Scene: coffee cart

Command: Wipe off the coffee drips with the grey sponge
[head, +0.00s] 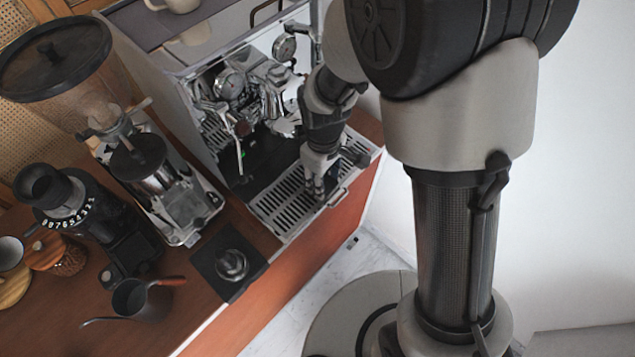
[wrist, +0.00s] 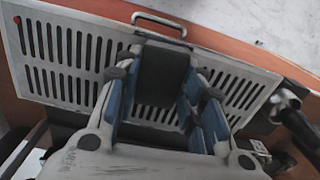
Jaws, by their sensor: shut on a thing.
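My gripper (head: 320,182) reaches down over the slotted metal drip tray (head: 283,208) of the espresso machine. In the wrist view its blue-padded fingers are on both sides of the dark grey sponge (wrist: 162,70), shut on it. The sponge is over the middle of the tray (wrist: 62,58), close to its handle side. I cannot tell whether the sponge touches the tray. In the head view the gripper mostly hides the sponge. I cannot make out any coffee drips; a small red spot (wrist: 17,20) shows at the tray's corner.
The espresso machine (head: 180,55) with its portafilters and gauges stands behind the tray. A grinder (head: 165,185), a black tamping mat with a tamper (head: 232,265) and a dark pitcher (head: 130,298) are to the left. The counter edge lies just in front of the tray handle (wrist: 160,22).

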